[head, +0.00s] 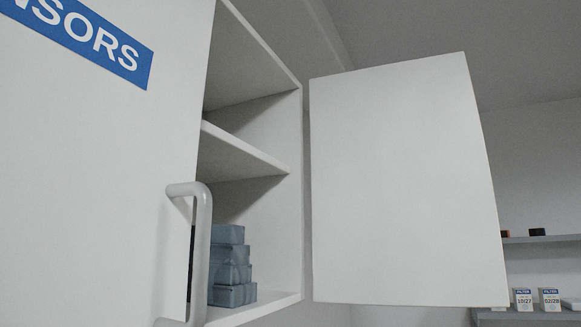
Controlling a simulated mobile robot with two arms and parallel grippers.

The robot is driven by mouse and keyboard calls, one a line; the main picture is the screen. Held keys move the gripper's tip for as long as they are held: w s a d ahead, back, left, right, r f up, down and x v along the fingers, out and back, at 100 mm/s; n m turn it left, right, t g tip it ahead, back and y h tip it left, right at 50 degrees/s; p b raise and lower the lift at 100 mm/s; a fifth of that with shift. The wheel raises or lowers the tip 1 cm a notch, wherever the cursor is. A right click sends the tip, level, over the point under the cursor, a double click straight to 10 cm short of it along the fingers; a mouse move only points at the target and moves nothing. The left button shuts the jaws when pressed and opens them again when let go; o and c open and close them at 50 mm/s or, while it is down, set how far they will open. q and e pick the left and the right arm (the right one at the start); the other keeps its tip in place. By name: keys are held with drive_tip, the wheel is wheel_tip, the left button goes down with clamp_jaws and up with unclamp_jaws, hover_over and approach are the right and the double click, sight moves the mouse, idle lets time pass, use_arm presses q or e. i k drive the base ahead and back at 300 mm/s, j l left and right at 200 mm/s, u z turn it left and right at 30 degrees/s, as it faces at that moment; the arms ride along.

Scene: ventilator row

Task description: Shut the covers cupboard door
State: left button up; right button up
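A plain white cupboard door (405,185) stands swung open at the right of the head view. No label or handle shows on the face toward me, so I cannot read whether it is the covers door. It stands beside the right side of an open white cupboard (297,190). A second white door (95,190) fills the left, with a blue label (85,40) ending in "NSORS" and a grey bar handle (203,240) near its right edge. Neither of my grippers is in view.
Inside the cupboard, several blue-grey boxes (232,272) are stacked at the bottom, below a white shelf (240,152). At the far right, grey wall shelves (545,239) hold small dark items and white filter boxes (550,299). No obstacle shows in front of the open door.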

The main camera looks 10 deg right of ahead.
sight(404, 212)
drive_tip(key=i+l+u, duration=0.1)
drive_tip(key=l+u, duration=0.25)
drive_tip(key=u, duration=0.15)
drive_tip(key=l+u, duration=0.85)
drive_tip(key=u, duration=0.15)
drive_tip(key=l+u, duration=0.5)
drive_tip(key=k+j, duration=0.05)
drive_tip(key=j, duration=0.1)
